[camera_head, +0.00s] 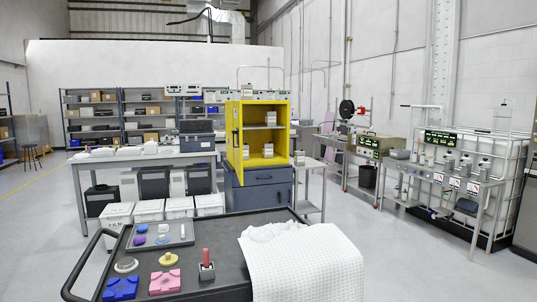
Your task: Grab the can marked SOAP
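I cannot make out a can marked SOAP; any lettering is too small to read here. Several silver can-like containers stand on the metal bench at the right, one of them a silver container (466,164). Small containers also stand in the open yellow cabinet (236,140): a grey one (271,118) on the upper shelf and a whitish one (268,150) on the lower level. Another small container (299,157) stands on the side table right of the cabinet. Neither of my grippers is in view.
A dark cart (225,262) is close in front, with blue and pink blocks, a small tray and a white cloth (305,265). A long workbench (150,158) stands behind at left, with white bins before it. Grey floor (400,245) is clear between cart and right bench (440,178).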

